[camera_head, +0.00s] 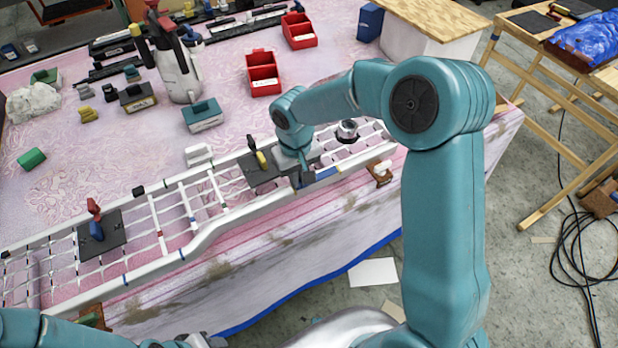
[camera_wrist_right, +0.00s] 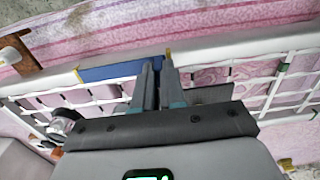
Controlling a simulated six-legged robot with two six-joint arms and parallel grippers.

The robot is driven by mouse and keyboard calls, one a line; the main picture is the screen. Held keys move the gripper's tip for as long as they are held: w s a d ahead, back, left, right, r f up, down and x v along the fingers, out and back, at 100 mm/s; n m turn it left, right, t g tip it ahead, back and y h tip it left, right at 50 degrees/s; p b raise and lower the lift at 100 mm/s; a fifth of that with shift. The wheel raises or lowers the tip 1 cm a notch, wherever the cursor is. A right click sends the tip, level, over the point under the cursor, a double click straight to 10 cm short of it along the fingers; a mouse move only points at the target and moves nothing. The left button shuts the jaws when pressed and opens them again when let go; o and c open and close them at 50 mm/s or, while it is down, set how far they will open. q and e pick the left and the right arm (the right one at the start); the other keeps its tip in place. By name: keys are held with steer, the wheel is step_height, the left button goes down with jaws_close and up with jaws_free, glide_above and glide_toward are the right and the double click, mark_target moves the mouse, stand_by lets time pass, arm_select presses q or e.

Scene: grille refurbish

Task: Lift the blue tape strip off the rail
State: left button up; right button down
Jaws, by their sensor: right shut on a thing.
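The blue tape strip (camera_wrist_right: 108,72) lies along the white rail (camera_wrist_right: 210,52) of the grille in the right wrist view, with yellow ends. In the head view part of the blue tape strip (camera_head: 326,173) shows just right of my right gripper (camera_head: 306,180). The right gripper (camera_wrist_right: 159,66) is shut with its fingertips at the tape's right end, by the yellow tab (camera_wrist_right: 168,52). The fingers hide part of that end. The tape looks flat on the rail. My left arm shows at the bottom left, and its gripper (camera_head: 205,341) is cut by the frame edge.
The long white grille (camera_head: 205,235) lies along the front of the pink-patterned table. A dark plate with a yellow grip (camera_head: 262,160) and one with a red and blue grip (camera_head: 97,230) lie on it. Red bins (camera_head: 263,75), a spray bottle (camera_head: 175,70) and small boxes stand behind.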

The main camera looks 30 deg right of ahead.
steer(key=shift+r+p, duration=0.55)
steer(key=shift+r, duration=0.35)
steer(key=shift+r+p, duration=1)
steer(key=shift+r, duration=0.6)
